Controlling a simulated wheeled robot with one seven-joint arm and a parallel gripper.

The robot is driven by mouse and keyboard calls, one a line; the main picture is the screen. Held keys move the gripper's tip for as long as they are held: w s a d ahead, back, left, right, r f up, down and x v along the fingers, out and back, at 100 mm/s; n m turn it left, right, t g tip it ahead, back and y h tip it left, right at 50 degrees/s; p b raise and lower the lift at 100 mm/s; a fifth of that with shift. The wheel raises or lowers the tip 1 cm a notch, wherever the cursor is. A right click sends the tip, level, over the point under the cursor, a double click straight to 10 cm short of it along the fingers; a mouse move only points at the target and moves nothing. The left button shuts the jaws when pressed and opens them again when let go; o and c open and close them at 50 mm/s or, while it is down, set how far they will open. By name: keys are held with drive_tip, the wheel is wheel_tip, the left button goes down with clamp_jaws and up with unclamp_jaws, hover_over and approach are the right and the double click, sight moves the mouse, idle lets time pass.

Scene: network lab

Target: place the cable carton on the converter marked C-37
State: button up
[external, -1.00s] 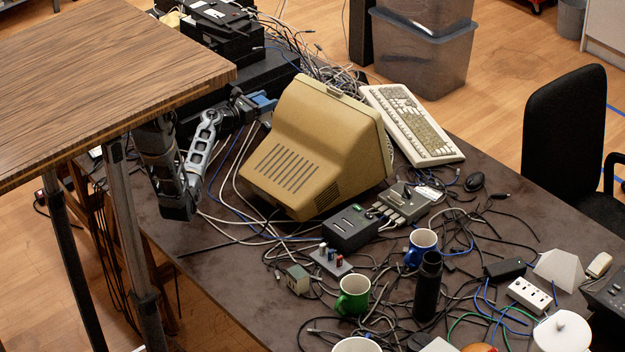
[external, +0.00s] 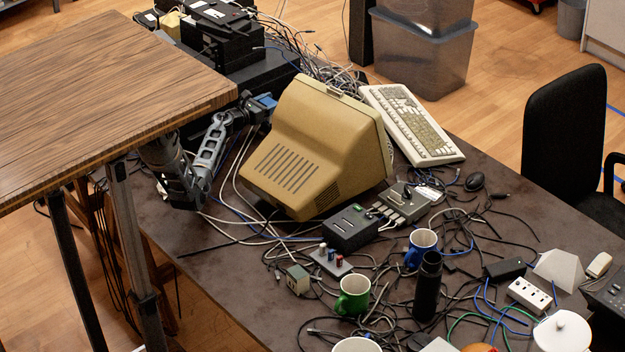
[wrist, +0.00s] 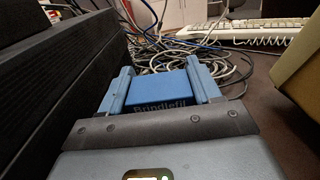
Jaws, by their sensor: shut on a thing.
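My gripper (wrist: 161,74) is shut on a blue box with dark lettering (wrist: 162,87), probably the cable carton; its text starts "Brindlefi". The box sits between my two blue fingers. In the external view my gripper (external: 262,101) is just left of the tan monitor, above the cable-strewn dark desk; the held box cannot be made out there. No C-37 mark is readable. A black device (external: 351,229) and a grey device with plugged cables (external: 405,202) lie right of the monitor. Black boxes (external: 215,32) are stacked at the back left. I cannot tell which is the converter.
The tan monitor (external: 315,150) stands close beside my gripper, and a keyboard (external: 412,125) lies behind it. A black unit (wrist: 50,75) rises along the left of the wrist view. Loose cables (wrist: 185,55) lie ahead. Mugs and a black bottle (external: 427,287) crowd the desk's front right.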

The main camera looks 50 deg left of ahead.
drive_tip(key=shift+f, duration=0.9)
drive_tip(key=shift+f, duration=0.15)
drive_tip(key=o, duration=1.1)
drive_tip(key=shift+o, duration=0.2)
drive_tip(key=shift+s+r, duration=0.1)
drive_tip(key=shift+r, duration=0.1)
drive_tip(key=s, duration=1.1)
drive_tip(key=shift+s+p, duration=0.4)
